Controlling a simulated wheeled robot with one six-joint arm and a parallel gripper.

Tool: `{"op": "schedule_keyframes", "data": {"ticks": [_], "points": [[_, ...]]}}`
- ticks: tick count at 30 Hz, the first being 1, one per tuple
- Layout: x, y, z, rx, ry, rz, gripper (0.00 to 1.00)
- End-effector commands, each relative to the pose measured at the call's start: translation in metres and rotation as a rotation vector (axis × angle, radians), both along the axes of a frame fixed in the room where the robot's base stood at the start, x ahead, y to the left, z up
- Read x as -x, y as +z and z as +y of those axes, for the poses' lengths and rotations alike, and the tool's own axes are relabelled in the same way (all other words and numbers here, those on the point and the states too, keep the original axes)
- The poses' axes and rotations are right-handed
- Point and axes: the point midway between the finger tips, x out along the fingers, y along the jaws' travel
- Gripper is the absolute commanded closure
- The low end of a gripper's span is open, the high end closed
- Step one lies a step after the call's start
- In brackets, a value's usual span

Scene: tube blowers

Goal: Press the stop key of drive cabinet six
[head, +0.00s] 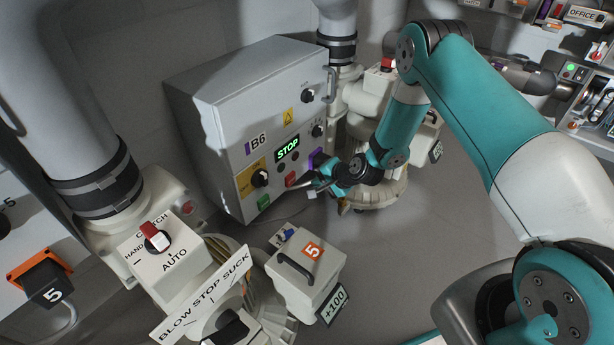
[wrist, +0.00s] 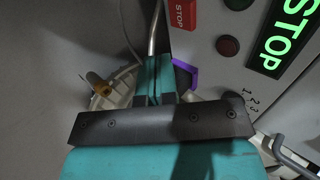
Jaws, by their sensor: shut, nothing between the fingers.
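Drive cabinet six is the grey cabinet (head: 225,95) marked B6, in the middle of the head view. Its red stop key (head: 291,180) sits low on the front panel, right of the green key (head: 264,202). The key also shows at the top of the wrist view, labelled STOP (wrist: 182,14). The cabinet's display (head: 288,149) reads STOP in green. My gripper (head: 306,187) is shut and empty, close to the panel just right of and below the stop key. In the wrist view the fingers (wrist: 155,35) point up, left of the key. I cannot tell whether they touch the panel.
A white unit marked 5 (head: 300,285) stands on the floor below. White blower equipment (head: 375,195) stands behind my gripper.

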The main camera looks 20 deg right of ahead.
Motion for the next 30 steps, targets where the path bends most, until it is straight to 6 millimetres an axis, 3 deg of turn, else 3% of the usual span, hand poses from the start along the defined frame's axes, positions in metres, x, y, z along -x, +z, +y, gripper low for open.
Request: {"op": "schedule_keyframes", "data": {"ticks": [1, 7, 30], "points": [[0.005, 0.009, -0.003, 0.000, -0.001, 0.002, 1.00], [0.016, 0.018, -0.010, 0.000, 0.001, 0.002, 1.00], [0.017, 0.018, -0.011, 0.000, 0.001, 0.002, 1.00]]}}
